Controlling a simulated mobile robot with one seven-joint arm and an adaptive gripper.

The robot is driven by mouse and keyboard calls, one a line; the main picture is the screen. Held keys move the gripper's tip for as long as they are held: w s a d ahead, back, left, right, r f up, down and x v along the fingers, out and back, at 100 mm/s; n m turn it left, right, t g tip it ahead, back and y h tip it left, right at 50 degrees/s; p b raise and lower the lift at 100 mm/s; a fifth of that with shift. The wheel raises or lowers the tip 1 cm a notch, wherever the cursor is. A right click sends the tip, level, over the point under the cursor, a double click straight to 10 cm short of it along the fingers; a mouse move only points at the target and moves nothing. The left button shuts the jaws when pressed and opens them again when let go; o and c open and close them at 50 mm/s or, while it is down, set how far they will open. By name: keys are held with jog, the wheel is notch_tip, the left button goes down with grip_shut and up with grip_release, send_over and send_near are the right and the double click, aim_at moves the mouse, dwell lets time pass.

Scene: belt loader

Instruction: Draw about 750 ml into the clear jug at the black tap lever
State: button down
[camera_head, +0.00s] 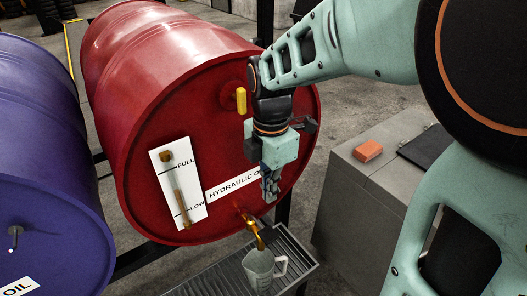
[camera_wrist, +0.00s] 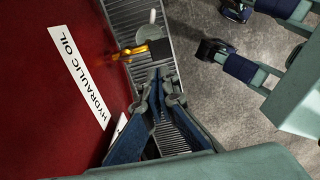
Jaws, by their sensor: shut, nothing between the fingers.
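The red drum (camera_head: 150,110) lies on its side, its end labelled HYDRAULIC OIL. A brass tap (camera_head: 249,222) sticks out low on that end; it also shows in the wrist view (camera_wrist: 150,50). I cannot clearly make out a black lever or its position. The clear jug (camera_head: 259,272) stands upright on the grating below the spout. Its handle points right. Whether liquid is flowing, and the level in the jug, I cannot tell. My gripper (camera_head: 270,190) is shut and empty, pointing down in front of the drum face, above and right of the tap. It also shows in the wrist view (camera_wrist: 158,85).
A slatted grey drip tray (camera_head: 215,285) is under the jug. A white FULL/LOW gauge (camera_head: 165,177) and a yellow handle (camera_head: 241,100) are on the drum face. A purple drum (camera_head: 40,130) lies left. A grey cabinet (camera_head: 350,205) at right carries an orange block (camera_head: 367,150).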

aim_at(272, 238)
notch_tip(272, 238, down, 14)
jog(key=b, duration=0.2)
jog(key=shift+b, duration=0.4)
dwell(0.4)
jog(key=f+b, duration=0.1)
jog(key=b, duration=0.1)
jog(key=shift+s+d+f+t+y+b, duration=0.1)
jog(key=shift+s+f+t+y+b, duration=0.1)
jog(key=shift+f+t+y+b, duration=0.15)
jog(key=shift+s+d+f+t+b, duration=0.15)
jog(key=shift+f+b, duration=0.15)
jog(key=shift+f, duration=0.3)
jog(key=shift+s+d+f+b, duration=0.1)
jog(key=shift+s+f+b, duration=0.1)
jog(key=shift+f+b, duration=0.25)
jog(key=shift+s+d+f+t+b, duration=0.1)
jog(key=shift+s+f+b, duration=0.1)
jog(key=shift+f, duration=0.5)
jog(key=shift+w, duration=0.1)
dwell(4.0)
